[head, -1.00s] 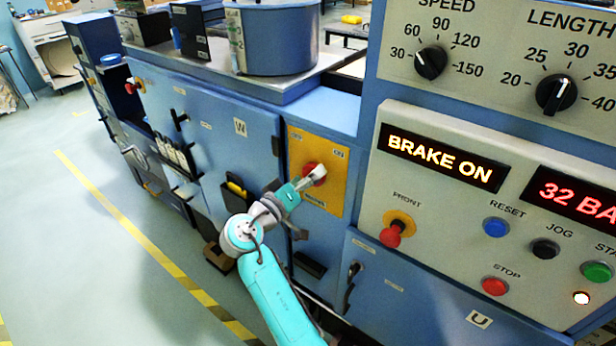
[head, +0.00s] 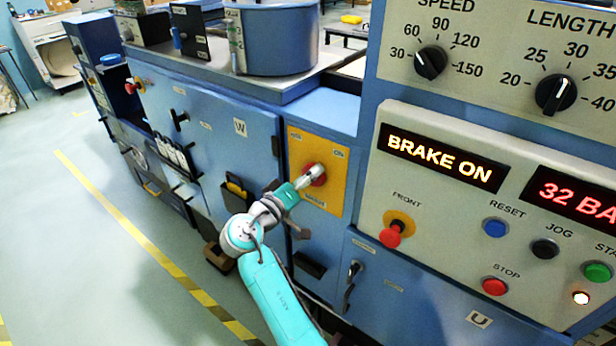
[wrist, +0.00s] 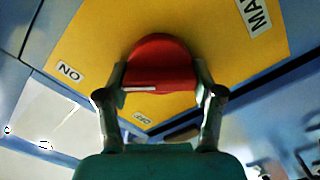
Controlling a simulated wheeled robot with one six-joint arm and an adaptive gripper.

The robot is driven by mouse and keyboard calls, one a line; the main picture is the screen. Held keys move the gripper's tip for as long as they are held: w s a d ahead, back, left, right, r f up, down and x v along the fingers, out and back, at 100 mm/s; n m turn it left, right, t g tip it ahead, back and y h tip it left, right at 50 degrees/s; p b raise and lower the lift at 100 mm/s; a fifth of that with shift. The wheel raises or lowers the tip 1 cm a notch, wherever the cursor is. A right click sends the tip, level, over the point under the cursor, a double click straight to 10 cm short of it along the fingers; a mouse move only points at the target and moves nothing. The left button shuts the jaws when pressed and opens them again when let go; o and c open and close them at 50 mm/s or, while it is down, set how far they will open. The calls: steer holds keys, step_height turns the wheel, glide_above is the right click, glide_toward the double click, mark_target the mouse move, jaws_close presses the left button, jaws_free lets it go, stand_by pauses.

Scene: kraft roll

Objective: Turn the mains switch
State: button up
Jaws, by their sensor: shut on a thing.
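The mains switch is a red knob (wrist: 160,62) on a yellow plate (wrist: 95,45) in the wrist view. A white line marks the knob's near edge. The "ON" label (wrist: 69,72) lies at left, the "OFF" label (wrist: 142,117) below the knob, and part of a "MA…" label at upper right. My gripper (wrist: 160,80) is shut on the knob, one finger on each side. In the head view my gripper (head: 316,172) reaches the knob on the yellow plate (head: 300,152); its fingers hide much of the knob there.
The plate sits on a blue machine. The control panel (head: 440,215) at right reads "BRAKE ON" and has a red front button (head: 391,236) and several others. A cabinet door marked W (head: 240,128) is left of the plate. The floor at left (head: 90,260) is clear.

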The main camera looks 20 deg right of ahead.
steer(key=n, duration=0.4)
steer(key=shift+f, duration=0.1)
steer(key=n, duration=0.4)
steer(key=shift+f+n, duration=0.15)
steer(key=shift+n, duration=0.25)
steer(key=n, duration=0.4)
steer(key=shift+f+n, duration=0.1)
steer(key=shift+n, duration=1.8)
steer(key=o, duration=1.1)
steer(key=shift+o, duration=0.2)
steer(key=v, duration=1.2)
